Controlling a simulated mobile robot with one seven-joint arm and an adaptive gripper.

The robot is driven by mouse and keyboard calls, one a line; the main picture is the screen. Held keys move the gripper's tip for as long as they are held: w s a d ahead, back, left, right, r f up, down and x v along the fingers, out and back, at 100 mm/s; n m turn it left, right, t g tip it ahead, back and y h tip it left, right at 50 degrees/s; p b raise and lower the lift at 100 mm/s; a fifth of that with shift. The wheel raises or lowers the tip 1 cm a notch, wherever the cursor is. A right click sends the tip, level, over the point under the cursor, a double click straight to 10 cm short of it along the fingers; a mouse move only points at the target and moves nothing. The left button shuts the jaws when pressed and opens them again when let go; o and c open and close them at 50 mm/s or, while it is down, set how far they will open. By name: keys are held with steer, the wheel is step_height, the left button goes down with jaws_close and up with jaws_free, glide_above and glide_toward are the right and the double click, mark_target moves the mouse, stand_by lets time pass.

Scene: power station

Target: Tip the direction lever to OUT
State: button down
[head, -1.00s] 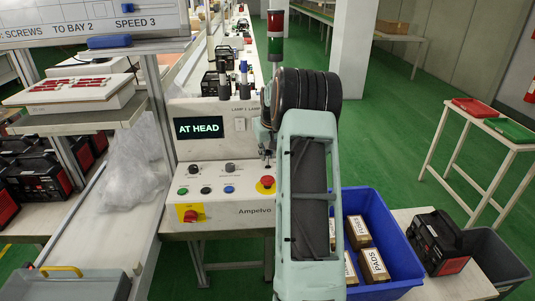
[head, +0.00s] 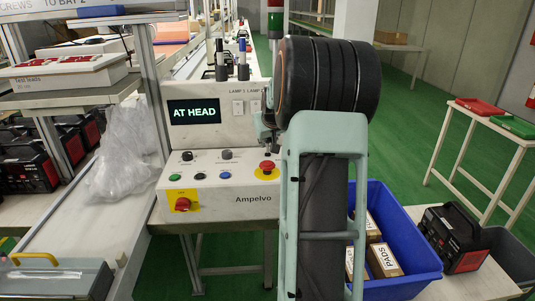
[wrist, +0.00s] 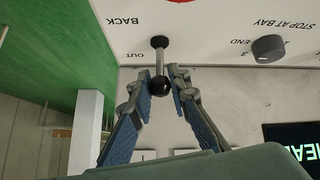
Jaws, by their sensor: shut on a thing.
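The word OUT (wrist: 134,56) is printed beside the stem and BACK (wrist: 123,20) lies farther up, both upside down. My gripper (wrist: 160,78) has its two blue-padded fingers on either side of the lever's lower ball knob and is shut on it. In the head view my gripper (head: 266,140) is small, beside the panel's right part, and the lever cannot be made out there.
The white console (head: 222,200) carries a display reading AT HEAD (head: 194,111), several buttons, a red switch (head: 182,204) and a red mushroom button (head: 267,166). A blue crate (head: 405,255) with boxes stands right of my arm. A dial (wrist: 268,48) is near the lever.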

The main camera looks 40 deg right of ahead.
mark_target(268, 144)
steer(key=shift+s+a+f+t+h+b, duration=0.15)
steer(key=shift+s+t+h+b, duration=0.4)
steer(key=shift+b, duration=1.9)
steer(key=shift+s+a+f+t+h+b, duration=0.2)
steer(key=shift+t+b, duration=0.6)
steer(key=shift+b, duration=1.6)
steer(key=shift+s+a+t+h+b, duration=0.15)
steer(key=shift+s+t+h+b, duration=0.4)
steer(key=shift+b, duration=1.9)
steer(key=shift+a+t+b, duration=0.15)
steer(key=shift+t+b, duration=0.25)
steer(key=shift+b, duration=0.4)
steer(key=shift+a+t+h, duration=0.1)
steer(key=shift+t+h, duration=0.2)
steer(key=shift+s+a+t+h+b, duration=0.2)
steer(key=shift+t+h+b, duration=0.1)
steer(key=shift+t+b, duration=0.25)
steer(key=c, duration=1.8)
jaws_free()
steer(key=shift+r, duration=0.1)
